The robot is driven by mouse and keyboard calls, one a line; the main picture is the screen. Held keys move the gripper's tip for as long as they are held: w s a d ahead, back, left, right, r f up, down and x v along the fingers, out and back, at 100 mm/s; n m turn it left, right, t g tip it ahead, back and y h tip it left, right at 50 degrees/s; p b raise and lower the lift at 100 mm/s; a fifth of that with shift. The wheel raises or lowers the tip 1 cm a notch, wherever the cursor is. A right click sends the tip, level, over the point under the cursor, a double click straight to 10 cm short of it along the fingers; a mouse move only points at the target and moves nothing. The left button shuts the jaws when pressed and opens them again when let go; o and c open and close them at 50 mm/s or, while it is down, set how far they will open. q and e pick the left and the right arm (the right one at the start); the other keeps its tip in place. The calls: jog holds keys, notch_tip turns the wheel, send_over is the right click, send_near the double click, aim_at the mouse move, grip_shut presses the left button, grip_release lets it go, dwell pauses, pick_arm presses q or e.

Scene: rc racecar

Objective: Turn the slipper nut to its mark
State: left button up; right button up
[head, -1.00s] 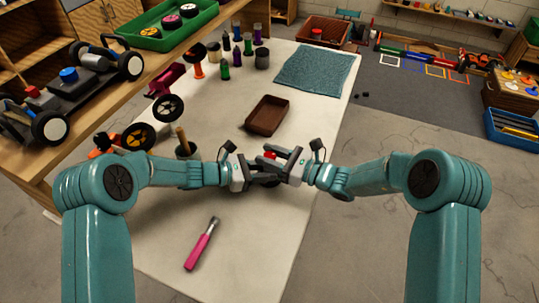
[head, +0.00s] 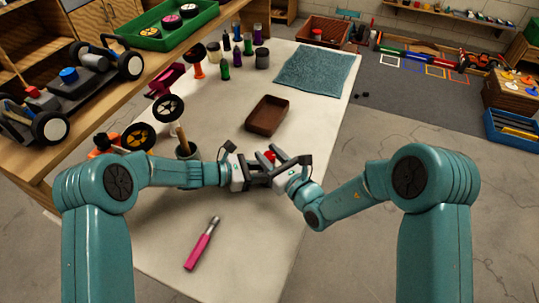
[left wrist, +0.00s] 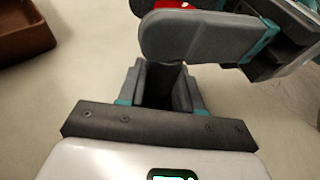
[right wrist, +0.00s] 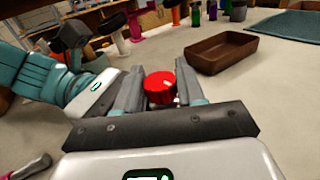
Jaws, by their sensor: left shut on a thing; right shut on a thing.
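The red nut (head: 270,155) is a short red cylinder between the grippers over the middle of the table. In the right wrist view the red nut (right wrist: 160,88) sits between the two fingers of my right gripper (right wrist: 158,82), which is shut on it. My left gripper (head: 258,175) is shut on a dark part just below and beside the nut. In the left wrist view that dark part (left wrist: 158,88) is mostly hidden by the fingers, and a right gripper finger crosses over it. I cannot make out a mark on the nut.
A brown tray (head: 267,115) lies behind the grippers. A pink-handled tool (head: 202,243) lies in front on the white table. A dark cup (head: 187,152) with a wooden stick stands near my left forearm. Bottles and a blue cloth (head: 315,68) are farther back.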

jog(key=shift+r+h, duration=0.1)
jog(key=shift+h, duration=0.2)
jog(key=o, duration=0.9)
jog(key=shift+o, duration=0.2)
jog(key=shift+s, duration=0.15)
jog(key=v, duration=1.2)
jog(key=shift+a, duration=0.1)
